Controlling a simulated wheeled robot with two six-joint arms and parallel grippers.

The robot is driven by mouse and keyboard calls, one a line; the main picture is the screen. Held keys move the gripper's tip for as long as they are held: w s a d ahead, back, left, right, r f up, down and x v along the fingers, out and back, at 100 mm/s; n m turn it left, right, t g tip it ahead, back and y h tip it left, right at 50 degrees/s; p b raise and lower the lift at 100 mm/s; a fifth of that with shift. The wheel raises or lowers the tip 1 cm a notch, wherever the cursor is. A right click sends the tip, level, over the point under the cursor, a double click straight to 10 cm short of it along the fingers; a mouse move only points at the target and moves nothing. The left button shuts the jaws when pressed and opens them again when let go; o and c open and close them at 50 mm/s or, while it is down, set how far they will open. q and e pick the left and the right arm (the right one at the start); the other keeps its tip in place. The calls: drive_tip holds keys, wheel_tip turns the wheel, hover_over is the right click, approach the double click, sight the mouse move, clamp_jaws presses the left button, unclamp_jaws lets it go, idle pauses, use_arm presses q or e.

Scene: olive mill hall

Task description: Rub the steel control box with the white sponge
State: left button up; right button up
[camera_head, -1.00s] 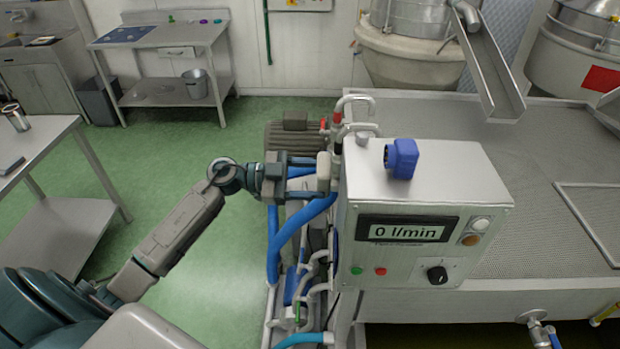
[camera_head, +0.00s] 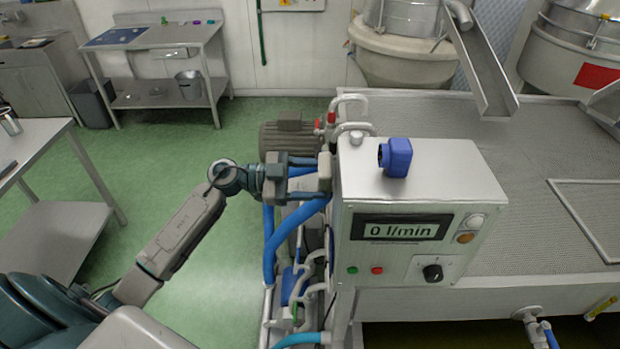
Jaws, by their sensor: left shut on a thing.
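The steel control box (camera_head: 408,262) stands right of centre, with a display reading "0 l/min", small buttons and a black knob on its front. My left gripper (camera_head: 316,176) is at the box's left side, shut on the white sponge (camera_head: 325,166). The sponge is a small pale block, partly hidden by the fingers. It sits close against the box's left side; I cannot tell whether it touches. My right gripper is not in view.
A blue fitting (camera_head: 396,157) sits on top of the box. Pipes and blue hoses (camera_head: 290,240) run below my left gripper. A perforated steel table (camera_head: 540,215) lies right of the box. A steel table (camera_head: 40,150) stands at the left, with green floor between.

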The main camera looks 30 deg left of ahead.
use_arm(q)
drive_tip(key=shift+w+d, duration=0.15)
drive_tip(key=shift+d, duration=0.2)
drive_tip(key=s, duration=0.1)
drive_tip(key=s+d, duration=0.1)
drive_tip(key=s, duration=0.1)
drive_tip(key=shift+s+d, duration=0.3)
drive_tip(key=shift+d, duration=0.1)
drive_tip(key=w, duration=0.1)
drive_tip(key=w+a, duration=0.1)
drive_tip(key=w, duration=0.1)
drive_tip(key=shift+w+a, duration=0.3)
drive_tip(key=shift+a, duration=0.05)
idle(0.4)
drive_tip(key=shift+v, duration=2.8)
